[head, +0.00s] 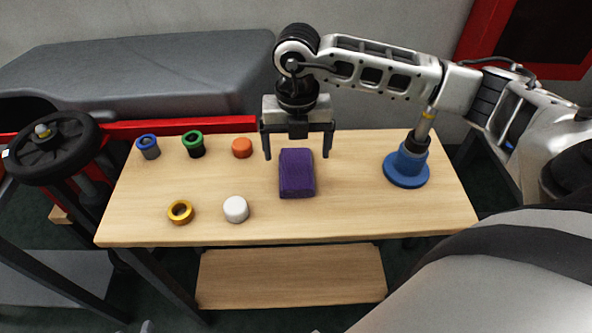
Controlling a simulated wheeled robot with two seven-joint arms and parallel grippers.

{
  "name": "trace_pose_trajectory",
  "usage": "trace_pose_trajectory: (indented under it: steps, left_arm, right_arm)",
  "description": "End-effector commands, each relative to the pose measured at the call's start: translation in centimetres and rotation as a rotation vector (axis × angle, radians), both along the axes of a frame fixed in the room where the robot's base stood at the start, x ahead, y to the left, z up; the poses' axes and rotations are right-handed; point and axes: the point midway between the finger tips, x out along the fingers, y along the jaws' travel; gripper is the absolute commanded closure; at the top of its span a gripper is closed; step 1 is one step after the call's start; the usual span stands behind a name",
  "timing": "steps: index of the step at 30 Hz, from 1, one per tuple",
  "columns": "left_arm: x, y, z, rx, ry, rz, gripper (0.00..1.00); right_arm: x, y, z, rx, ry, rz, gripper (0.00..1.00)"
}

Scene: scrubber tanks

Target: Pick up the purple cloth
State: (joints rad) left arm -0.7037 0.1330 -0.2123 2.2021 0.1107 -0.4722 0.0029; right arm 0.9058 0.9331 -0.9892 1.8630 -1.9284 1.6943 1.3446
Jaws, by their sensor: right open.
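The purple cloth (297,173) is a folded block lying on the wooden table (350,220), right of the table's middle. My right gripper (297,157) is open and points down over the cloth's far end. One finger is to the left of the cloth and one to the right. The fingers look apart from the cloth, and I cannot tell how high they are above the table. My left gripper does not show.
Blue (148,146) and green (193,144) ringed parts and an orange cap (242,148) stand at the back left. A yellow ring (180,212) and a white cap (236,209) are in front. A blue-based tool (407,165) stands right. A black wheel (50,148) is left.

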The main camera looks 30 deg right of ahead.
Motion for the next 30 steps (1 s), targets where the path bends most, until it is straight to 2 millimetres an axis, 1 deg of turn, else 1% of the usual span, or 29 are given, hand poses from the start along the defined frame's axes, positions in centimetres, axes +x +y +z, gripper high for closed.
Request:
trace_pose_trajectory:
  steps: [2, 10, 13, 19, 20, 21, 23, 24, 25, 30]
  left_arm:
    - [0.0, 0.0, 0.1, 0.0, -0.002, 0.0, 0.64]
    - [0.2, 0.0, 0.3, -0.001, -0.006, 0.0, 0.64]
    - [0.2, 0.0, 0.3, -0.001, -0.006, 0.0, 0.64]
    - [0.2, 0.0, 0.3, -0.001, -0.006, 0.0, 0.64]
    - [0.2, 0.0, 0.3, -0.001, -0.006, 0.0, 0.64]
    - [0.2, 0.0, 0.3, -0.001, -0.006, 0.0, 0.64]
    - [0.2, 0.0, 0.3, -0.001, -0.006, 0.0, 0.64]
    - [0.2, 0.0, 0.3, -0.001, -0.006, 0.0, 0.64]
    - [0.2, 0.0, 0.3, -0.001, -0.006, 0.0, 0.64]
    - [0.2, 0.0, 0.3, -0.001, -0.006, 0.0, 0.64]
  right_arm:
    - [-0.1, 0.1, -0.7, 0.0, 0.004, 0.001, 0.11]
    - [-0.2, 0.3, -4.5, 0.002, 0.002, 0.0, 0.11]
    - [-0.2, 0.3, -5.1, 0.002, 0.0, 0.0, 0.11]
    - [-0.1, 0.3, -5.2, 0.003, -0.002, 0.001, 0.11]
    - [-0.1, 0.3, -5.2, 0.003, -0.002, 0.001, 0.14]
    - [-0.1, 0.3, -5.2, 0.003, -0.001, 0.001, 0.25]
    - [-0.1, 0.3, -5.2, 0.003, -0.001, 0.001, 0.42]
    - [-0.1, 0.3, -5.1, 0.003, -0.001, 0.001, 0.53]
    - [-0.1, 0.3, -5.1, 0.003, -0.001, 0.001, 0.59]
    - [-0.1, 0.3, -5.1, 0.004, -0.001, 0.001, 0.59]
